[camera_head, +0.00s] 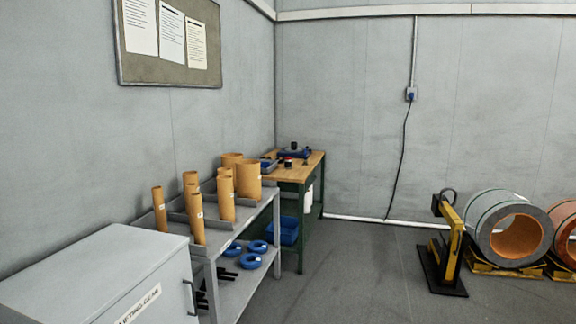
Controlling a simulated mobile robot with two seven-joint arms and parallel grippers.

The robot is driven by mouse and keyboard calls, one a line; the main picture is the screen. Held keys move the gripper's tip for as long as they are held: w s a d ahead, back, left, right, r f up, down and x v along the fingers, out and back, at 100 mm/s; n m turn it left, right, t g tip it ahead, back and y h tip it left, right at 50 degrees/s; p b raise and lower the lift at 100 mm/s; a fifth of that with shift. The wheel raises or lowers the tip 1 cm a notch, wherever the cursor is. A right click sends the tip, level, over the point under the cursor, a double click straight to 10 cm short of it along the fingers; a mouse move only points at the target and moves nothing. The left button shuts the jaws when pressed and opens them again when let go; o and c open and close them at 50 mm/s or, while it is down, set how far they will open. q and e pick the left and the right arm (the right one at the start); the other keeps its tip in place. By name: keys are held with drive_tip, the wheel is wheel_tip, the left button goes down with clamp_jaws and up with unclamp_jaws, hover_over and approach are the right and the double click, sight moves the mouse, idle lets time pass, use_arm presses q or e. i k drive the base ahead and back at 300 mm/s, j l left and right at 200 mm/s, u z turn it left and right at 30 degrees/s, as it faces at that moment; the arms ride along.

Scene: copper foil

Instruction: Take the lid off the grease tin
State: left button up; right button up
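No grease tin or lid can be made out for certain in the head view. A wooden-topped workbench with green legs (312,163) stands in the far corner. On it are small items too distant to identify, among them a small dark and red object (288,161) and a dark item in or on a blue tray (296,152). Neither of my grippers is in view.
A grey cabinet (95,270) stands at the near left. A grey shelf rack (262,208) holds several cardboard tubes and blue rings. A blue bin (289,231) sits under the bench. A yellow stand (450,245) and large coils (508,228) are at right. The middle floor is clear.

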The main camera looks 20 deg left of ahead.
sight(288, 163)
drive_tip(key=i+z, duration=0.15)
drive_tip(key=i, duration=3.95)
drive_tip(key=i+u, duration=0.25)
drive_tip(key=i, duration=0.15)
drive_tip(key=i+l+u, duration=0.45)
drive_tip(key=i, duration=0.3)
drive_tip(key=i+l+u, duration=0.2)
drive_tip(key=u, duration=0.2)
drive_tip(key=i+l+u, duration=0.6)
drive_tip(key=l+u, duration=0.2)
drive_tip(key=i+l+u, duration=0.15)
drive_tip(key=l+u, duration=0.25)
drive_tip(key=i+l+u, duration=0.1)
drive_tip(key=l, duration=0.25)
drive_tip(key=l+u, duration=0.15)
drive_tip(key=l, duration=0.15)
drive_tip(key=i, duration=0.05)
